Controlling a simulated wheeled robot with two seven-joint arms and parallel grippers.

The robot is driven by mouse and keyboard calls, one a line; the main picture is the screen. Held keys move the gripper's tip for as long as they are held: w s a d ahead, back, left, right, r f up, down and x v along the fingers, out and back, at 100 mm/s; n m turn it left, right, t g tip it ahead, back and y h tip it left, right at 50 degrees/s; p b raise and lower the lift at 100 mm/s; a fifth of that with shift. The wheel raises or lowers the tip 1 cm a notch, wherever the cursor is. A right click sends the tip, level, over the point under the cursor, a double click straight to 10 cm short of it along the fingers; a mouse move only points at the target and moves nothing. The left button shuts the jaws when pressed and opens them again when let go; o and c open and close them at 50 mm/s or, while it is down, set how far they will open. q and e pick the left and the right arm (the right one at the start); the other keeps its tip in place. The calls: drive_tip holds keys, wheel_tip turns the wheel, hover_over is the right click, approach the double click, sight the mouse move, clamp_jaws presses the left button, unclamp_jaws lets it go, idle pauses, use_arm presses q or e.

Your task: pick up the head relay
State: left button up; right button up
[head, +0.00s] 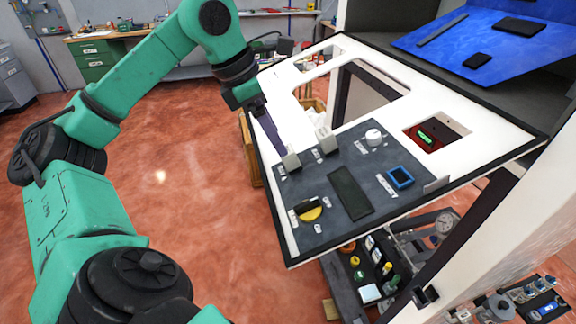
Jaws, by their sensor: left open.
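I cannot tell for sure which part is the head relay; no part carries a name I can read. Small parts of several colours lie in a dark tray (362,278) under the console. My left gripper (272,136) reaches down from the upper left to the left edge of the console's dark control panel (318,185). Its narrow finger ends close to a grey block (291,161) on the panel. The gripper is open, and I see nothing held in it. My right gripper is not in view.
The white sloped console (300,118) has cut-outs, a yellow-black knob (309,210), a white knob (374,137) and a blue square frame (400,177). A blue sheet (455,40) with dark flat pieces lies upper right. Another parts tray (545,303) is lower right. Open floor (185,215) lies left.

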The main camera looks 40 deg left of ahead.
sight(289, 148)
use_arm(q)
drive_tip(key=x, duration=0.3)
drive_tip(key=w+b+x, duration=0.1)
drive_tip(key=x, duration=0.1)
drive_tip(key=shift+w+d+f, duration=0.15)
drive_tip(key=shift+w+d, duration=0.05)
drive_tip(key=shift+d, duration=0.05)
drive_tip(key=shift+f, duration=0.35)
drive_tip(key=shift+s+f, duration=0.1)
drive_tip(key=shift+c, duration=0.6)
drive_tip(key=shift+d, duration=0.1)
drive_tip(key=c, duration=0.5)
clamp_jaws()
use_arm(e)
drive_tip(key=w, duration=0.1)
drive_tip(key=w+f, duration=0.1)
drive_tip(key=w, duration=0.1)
